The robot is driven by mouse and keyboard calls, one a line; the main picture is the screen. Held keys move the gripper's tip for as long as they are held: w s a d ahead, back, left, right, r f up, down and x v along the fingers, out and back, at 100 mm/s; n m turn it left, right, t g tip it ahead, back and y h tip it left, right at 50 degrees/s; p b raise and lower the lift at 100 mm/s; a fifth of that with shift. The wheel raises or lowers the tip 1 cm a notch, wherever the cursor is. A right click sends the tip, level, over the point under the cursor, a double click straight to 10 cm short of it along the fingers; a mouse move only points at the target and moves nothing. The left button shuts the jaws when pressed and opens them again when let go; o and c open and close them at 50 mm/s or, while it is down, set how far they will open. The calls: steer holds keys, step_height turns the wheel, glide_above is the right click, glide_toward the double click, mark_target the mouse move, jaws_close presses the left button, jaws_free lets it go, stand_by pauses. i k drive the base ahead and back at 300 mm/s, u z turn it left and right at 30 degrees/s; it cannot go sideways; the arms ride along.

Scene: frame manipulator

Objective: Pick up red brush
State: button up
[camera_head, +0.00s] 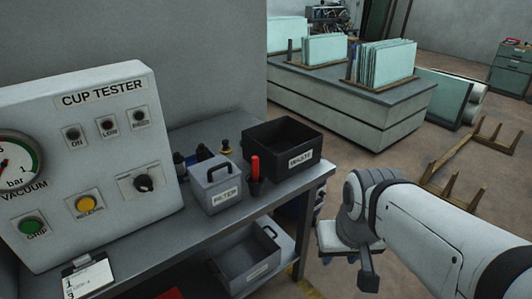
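The grey FILTER box (215,184) and black WASTE bin (283,152) flank the handle. The CUP TESTER panel (90,165) fills the left. A grey bin (246,262) is on the lower shelf. A wooden frame (470,170) lies on the floor at right.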

mark_target(254, 158)
steer(key=u, duration=0.15)
steer(key=i, duration=0.9)
steer(key=z, duration=0.05)
